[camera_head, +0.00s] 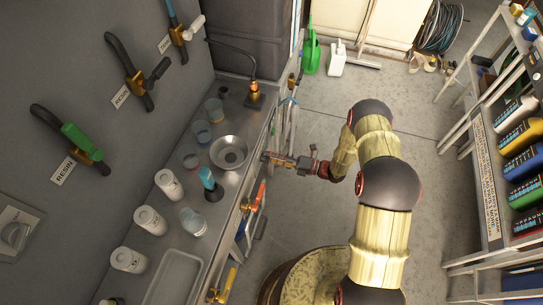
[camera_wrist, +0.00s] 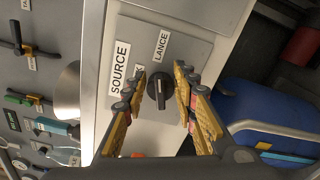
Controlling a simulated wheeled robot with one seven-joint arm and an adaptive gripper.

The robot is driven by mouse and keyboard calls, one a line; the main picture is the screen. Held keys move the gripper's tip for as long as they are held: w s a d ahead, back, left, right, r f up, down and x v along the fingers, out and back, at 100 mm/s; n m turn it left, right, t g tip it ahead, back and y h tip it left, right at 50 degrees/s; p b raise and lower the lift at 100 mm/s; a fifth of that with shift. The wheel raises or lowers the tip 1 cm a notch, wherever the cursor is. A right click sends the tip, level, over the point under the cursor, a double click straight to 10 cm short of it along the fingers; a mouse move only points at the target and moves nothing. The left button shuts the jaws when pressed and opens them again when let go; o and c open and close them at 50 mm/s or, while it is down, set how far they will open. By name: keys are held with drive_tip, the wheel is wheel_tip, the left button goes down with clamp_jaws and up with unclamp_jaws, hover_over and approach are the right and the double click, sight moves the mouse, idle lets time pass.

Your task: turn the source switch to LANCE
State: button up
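The source switch is a black round knob (camera_wrist: 158,92) with a raised grip bar, on a pale panel (camera_wrist: 185,47) in the wrist view. The SOURCE label (camera_wrist: 120,67) is left of it, and the LANCE label (camera_wrist: 162,46) is just above it. Another label (camera_wrist: 139,71) between them is mostly hidden by a finger; only its end shows. My gripper (camera_wrist: 159,80) is open, with one yellow-padded finger on each side of the knob. I cannot tell whether either finger touches it. In the head view, my gripper (camera_head: 280,159) is at the bench's front edge; the knob cannot be made out there.
The steel bench (camera_head: 228,105) carries a metal bowl (camera_head: 229,152), white jars and cups. Valve handles, one with a green grip (camera_head: 82,141), are on the grey wall. A blue container (camera_wrist: 265,115) is right of my gripper in the wrist view.

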drive_tip(key=o, duration=0.4)
drive_tip(key=v, duration=1.2)
idle(0.5)
